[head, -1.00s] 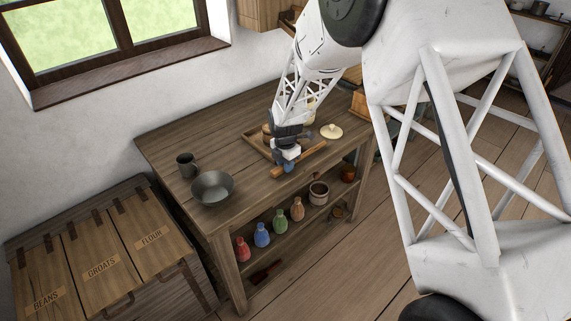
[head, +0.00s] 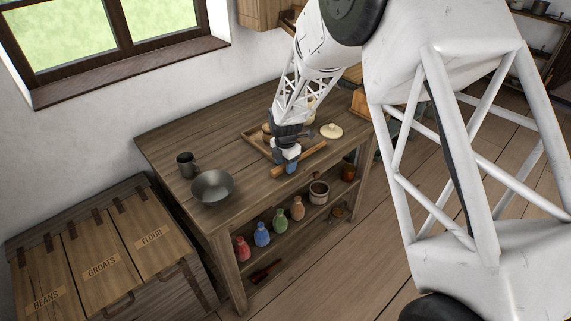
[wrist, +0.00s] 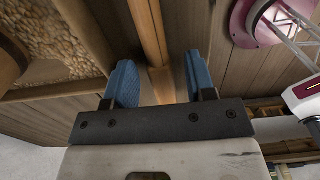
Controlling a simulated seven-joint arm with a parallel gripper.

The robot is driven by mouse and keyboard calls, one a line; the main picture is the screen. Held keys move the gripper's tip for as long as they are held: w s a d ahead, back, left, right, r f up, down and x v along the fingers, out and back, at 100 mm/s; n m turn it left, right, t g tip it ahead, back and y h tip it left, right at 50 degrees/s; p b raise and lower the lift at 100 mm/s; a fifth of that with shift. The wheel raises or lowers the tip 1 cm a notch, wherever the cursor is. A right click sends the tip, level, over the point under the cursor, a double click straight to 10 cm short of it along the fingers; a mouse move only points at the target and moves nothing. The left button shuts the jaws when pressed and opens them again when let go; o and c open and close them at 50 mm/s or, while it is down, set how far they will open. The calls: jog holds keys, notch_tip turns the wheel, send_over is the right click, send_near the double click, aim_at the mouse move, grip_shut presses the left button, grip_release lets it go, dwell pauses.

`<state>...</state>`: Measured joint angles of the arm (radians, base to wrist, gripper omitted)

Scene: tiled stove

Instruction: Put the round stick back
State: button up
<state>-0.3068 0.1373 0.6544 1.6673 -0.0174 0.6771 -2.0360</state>
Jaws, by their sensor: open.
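The round stick (head: 310,155) is a plain brown wooden rod lying near the front edge of the wooden table, beside a shallow wooden tray (head: 252,146). My gripper (head: 289,168) is at the stick's near part, pointing down. In the wrist view, the stick (wrist: 147,32) runs between the two blue fingers of my gripper (wrist: 158,82), with a gap visible on each side. The fingers are open and do not hold it. My gripper hides part of the stick and of the tray in the head view.
A cream lid (head: 331,131) lies right of the tray. A grey bowl (head: 212,187) and a dark mug (head: 187,165) stand at the left of the table. Several coloured bottles (head: 262,234) and a pot (head: 318,192) are on the shelf below. The table's middle left is clear.

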notch_tip(320, 180, up, 12)
dwell(0.6)
dwell(0.5)
jog(key=s+d+r+m+t, duration=0.1)
jog(key=s+d+r+m, duration=1.35)
jog(key=s+r, duration=0.35)
jog(key=s+d+m, duration=0.2)
jog(key=s+m, duration=0.2)
jog(key=s, duration=0.4)
jog(key=s+d+m+t, duration=0.1)
jog(key=s+d+m, duration=0.2)
jog(key=s, duration=0.5)
jog(key=s+d+m, duration=0.3)
jog(key=s+m, duration=0.2)
jog(key=s, duration=0.3)
jog(key=shift+s+d+r+m, duration=0.2)
jog(key=shift+d+r+m, duration=0.05)
jog(key=shift+r+m, duration=0.15)
